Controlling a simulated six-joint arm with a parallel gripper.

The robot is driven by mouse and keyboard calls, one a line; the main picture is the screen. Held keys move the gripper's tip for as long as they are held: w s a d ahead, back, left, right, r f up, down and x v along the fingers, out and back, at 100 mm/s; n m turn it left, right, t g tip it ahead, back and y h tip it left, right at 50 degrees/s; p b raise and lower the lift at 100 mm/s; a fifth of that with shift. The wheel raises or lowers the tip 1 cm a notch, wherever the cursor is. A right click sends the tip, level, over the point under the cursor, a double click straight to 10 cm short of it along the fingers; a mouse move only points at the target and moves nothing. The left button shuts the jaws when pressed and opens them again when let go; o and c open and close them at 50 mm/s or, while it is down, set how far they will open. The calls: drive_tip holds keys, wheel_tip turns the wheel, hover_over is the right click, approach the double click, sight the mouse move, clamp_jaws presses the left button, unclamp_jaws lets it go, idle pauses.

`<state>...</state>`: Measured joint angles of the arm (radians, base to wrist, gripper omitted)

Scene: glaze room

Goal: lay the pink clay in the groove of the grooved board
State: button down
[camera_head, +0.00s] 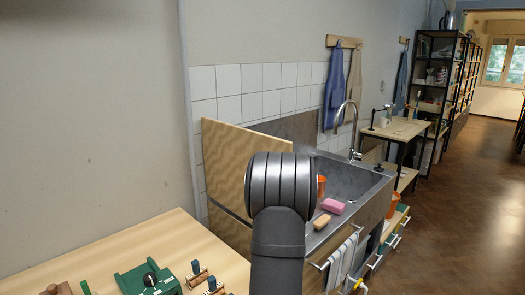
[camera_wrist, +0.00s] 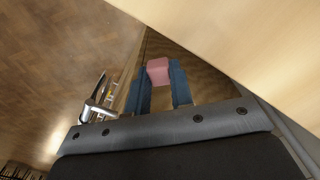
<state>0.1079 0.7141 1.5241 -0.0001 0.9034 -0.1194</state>
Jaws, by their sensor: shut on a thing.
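The pink clay (camera_wrist: 158,71) is a small pink block between the blue fingertips of my gripper (camera_wrist: 160,80) in the wrist view. My gripper is shut on it, and it is held up with the brown floor behind it. In the head view my arm hides the gripper and the clay. I cannot make out the grooved board in either view.
A pale wooden surface (camera_wrist: 245,40) lies close by at the upper right of the wrist view. In the head view, a wooden table (camera_head: 130,245) holds a green device (camera_head: 150,280). A wooden panel (camera_head: 235,165) stands beside the sink (camera_head: 365,185), which has a pink block (camera_head: 333,206) on its edge.

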drive_tip(key=shift+s+d+f, duration=0.35)
drive_tip(key=shift+d+f, duration=0.25)
drive_tip(key=shift+f, duration=0.15)
drive_tip(key=shift+r, duration=0.1)
